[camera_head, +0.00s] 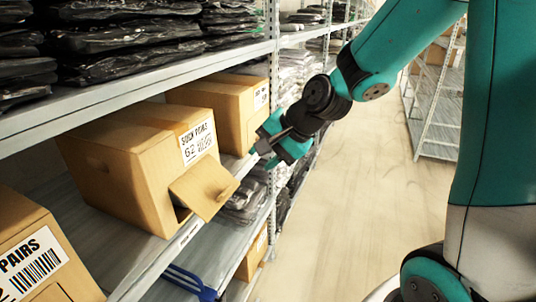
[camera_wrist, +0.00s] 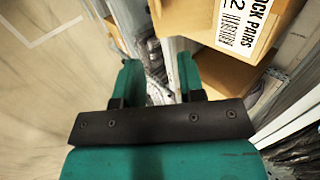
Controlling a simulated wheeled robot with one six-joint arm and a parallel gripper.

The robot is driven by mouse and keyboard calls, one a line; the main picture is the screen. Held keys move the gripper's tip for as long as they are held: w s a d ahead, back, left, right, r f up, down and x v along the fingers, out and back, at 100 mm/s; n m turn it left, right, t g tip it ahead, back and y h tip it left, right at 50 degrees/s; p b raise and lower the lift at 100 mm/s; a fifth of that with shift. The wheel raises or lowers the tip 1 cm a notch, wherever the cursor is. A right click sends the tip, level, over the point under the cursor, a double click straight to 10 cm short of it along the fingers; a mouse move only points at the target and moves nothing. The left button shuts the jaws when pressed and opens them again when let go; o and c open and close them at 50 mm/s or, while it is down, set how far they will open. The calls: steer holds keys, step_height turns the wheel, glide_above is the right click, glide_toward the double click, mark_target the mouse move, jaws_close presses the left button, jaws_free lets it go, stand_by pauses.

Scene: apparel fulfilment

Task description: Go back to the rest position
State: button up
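My gripper (camera_head: 264,152), teal with a dark wrist, hangs in the air at the aisle side of the shelf, to the right of the cardboard boxes. In the wrist view its two fingers (camera_wrist: 158,78) stand apart with nothing held between them. The middle cardboard box (camera_head: 130,185) has a printed label and a front flap (camera_head: 204,190) hanging open. My gripper is apart from that flap. A labelled box (camera_wrist: 220,30) also shows at the upper right of the wrist view.
Another box (camera_head: 232,100) stands behind, close to my gripper, and one (camera_head: 40,250) stands at the near left. The metal shelf edge (camera_head: 150,95) and upright (camera_head: 272,60) are obstacles. The aisle floor (camera_head: 350,200) is clear. A rack (camera_head: 437,105) stands across the aisle.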

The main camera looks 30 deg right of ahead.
steer(key=shift+s+d+r, duration=0.2)
steer(key=shift+s+r, duration=0.15)
steer(key=shift+r, duration=0.1)
steer(key=s+a+n+g+b, duration=0.2)
steer(key=s+a+n+g, duration=0.1)
steer(key=s+a+n, duration=0.7)
steer(key=shift+s+g, duration=0.4)
steer(key=s+n, duration=0.2)
steer(key=s, duration=0.1)
steer(key=s+a+n+g, duration=0.1)
steer(key=s+n, duration=0.2)
steer(key=s+a+n+g+b, duration=0.1)
steer(key=s+n, duration=0.1)
steer(key=s, duration=0.1)
steer(key=shift+a+f+h, duration=0.2)
steer(key=shift+f+h, duration=0.05)
steer(key=shift+h, duration=0.05)
steer(key=c, duration=0.3)
steer(key=shift+s+n+g, duration=0.3)
steer(key=shift+s+n, duration=0.05)
steer(key=shift+n, duration=0.05)
steer(key=c, duration=0.3)
jaws_close()
